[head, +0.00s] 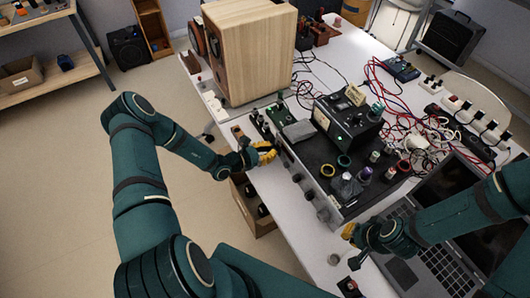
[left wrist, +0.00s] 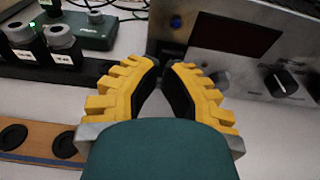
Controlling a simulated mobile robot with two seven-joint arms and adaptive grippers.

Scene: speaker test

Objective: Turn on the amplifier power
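The amplifier is a wide unit with a dark top (head: 305,160) and a metallic front with knobs, in the middle of the table in the head view. In the left wrist view, a metallic front panel (left wrist: 222,65) shows a dark display, a black knob (left wrist: 283,82) and a small blue button (left wrist: 176,22). My left gripper (head: 268,152) is close to the amplifier's front left end. In the left wrist view (left wrist: 162,66) its yellow fingertips come together, empty, below the blue button. Contact with the panel cannot be told. My right gripper (head: 349,232) is near the laptop; its fingers are unclear.
A wooden speaker (head: 255,55) stands behind at the left. A black device (head: 347,120) with a green light sits on the amplifier. Cables and a power strip (head: 470,125) crowd the right. A laptop (head: 440,215) lies at the front right. Small pedals (left wrist: 85,32) are left of the gripper.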

